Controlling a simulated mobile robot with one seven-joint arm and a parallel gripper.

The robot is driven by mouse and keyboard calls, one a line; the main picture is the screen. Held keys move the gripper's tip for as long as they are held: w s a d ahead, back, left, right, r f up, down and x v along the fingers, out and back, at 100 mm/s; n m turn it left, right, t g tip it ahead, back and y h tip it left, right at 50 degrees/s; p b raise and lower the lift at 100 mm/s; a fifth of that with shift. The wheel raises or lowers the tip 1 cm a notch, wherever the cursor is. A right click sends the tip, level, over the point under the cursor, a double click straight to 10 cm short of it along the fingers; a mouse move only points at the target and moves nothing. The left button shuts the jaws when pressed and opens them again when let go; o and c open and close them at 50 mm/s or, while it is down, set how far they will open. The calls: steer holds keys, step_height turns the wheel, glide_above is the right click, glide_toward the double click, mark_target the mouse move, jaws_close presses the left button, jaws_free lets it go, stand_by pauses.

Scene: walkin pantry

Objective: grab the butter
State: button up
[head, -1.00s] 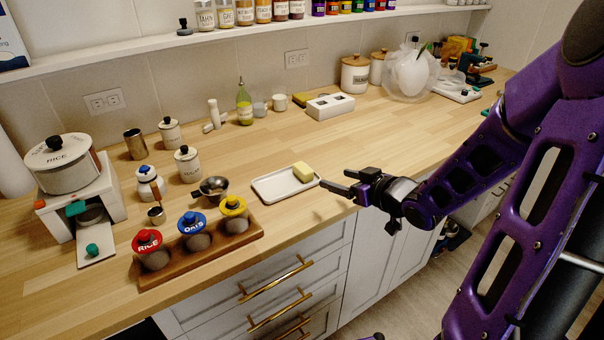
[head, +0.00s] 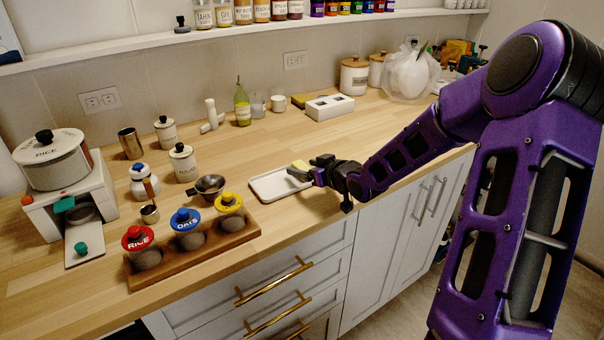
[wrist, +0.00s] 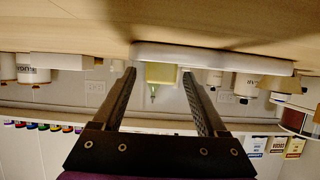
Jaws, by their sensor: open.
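The butter (head: 299,167) is a small pale yellow block at the right end of a white rectangular tray (head: 268,187) on the wooden counter. My gripper (head: 305,170) is at the tray's right end, right at the butter, and partly covers it in the head view.
A white box with openings (head: 329,107) stands farther back.

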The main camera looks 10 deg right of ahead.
steer(key=shift+w, duration=0.1)
steer(key=shift+c, duration=0.3)
jaws_close()
